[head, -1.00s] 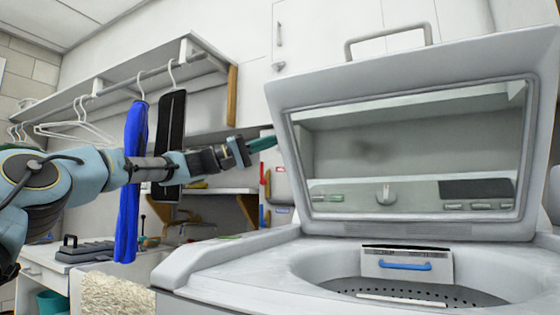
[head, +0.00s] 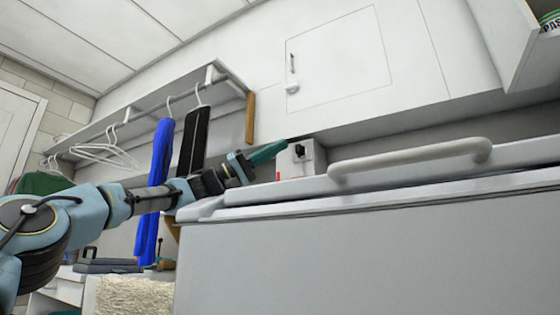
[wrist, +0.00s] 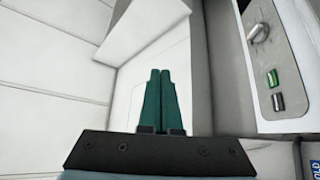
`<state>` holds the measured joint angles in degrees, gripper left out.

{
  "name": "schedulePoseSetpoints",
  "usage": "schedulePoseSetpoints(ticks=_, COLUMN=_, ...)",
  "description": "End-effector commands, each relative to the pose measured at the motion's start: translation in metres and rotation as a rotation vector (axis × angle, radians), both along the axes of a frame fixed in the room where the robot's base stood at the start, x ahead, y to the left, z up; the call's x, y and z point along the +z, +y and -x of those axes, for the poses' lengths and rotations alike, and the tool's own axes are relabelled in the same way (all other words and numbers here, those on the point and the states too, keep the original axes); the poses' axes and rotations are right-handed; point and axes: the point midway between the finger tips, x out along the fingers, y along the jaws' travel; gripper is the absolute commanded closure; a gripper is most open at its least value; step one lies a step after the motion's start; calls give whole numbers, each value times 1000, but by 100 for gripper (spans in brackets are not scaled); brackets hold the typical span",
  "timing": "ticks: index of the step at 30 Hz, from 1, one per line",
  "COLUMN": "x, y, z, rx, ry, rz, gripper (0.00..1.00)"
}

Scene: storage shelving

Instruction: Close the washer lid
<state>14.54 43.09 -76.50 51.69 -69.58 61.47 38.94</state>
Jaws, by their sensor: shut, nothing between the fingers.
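In the head view the washer (head: 370,255) shows as a large plain grey front panel. Its lid (head: 520,160) lies low along the top, seen almost edge-on, with the light handle (head: 410,160) at its near edge. A thin dark line runs under the lid edge; I cannot tell whether it is fully down. The lid window and tub are out of sight. My gripper (head: 284,145), with green fingers, is shut and empty beyond the lid's left end. The wrist view shows the fingers (wrist: 159,72) together, left of the washer control panel (wrist: 265,60).
A hanger shelf (head: 130,110) with a blue garment (head: 153,190) and a dark one (head: 194,140) hangs behind my arm. White cupboards (head: 340,60) are above the washer. A wall box (head: 303,160) is close to my gripper. A fluffy towel (head: 130,295) is at lower left.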

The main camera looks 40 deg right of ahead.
Motion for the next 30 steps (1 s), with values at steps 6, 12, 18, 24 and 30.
schedulePoseSetpoints(ticks=6, x=-15, y=8, z=2, rx=2, ry=-2, rz=0, gripper=100)
schedulePoseSetpoints(ticks=12, x=-18, y=11, z=3, rx=2, ry=0, rz=-1, gripper=100)
schedulePoseSetpoints(ticks=18, x=-17, y=11, z=3, rx=2, ry=0, rz=-1, gripper=100)
schedulePoseSetpoints(ticks=24, x=-17, y=11, z=3, rx=2, ry=0, rz=-1, gripper=100)
schedulePoseSetpoints(ticks=30, x=-13, y=11, z=4, rx=1, ry=0, rz=-1, gripper=100)
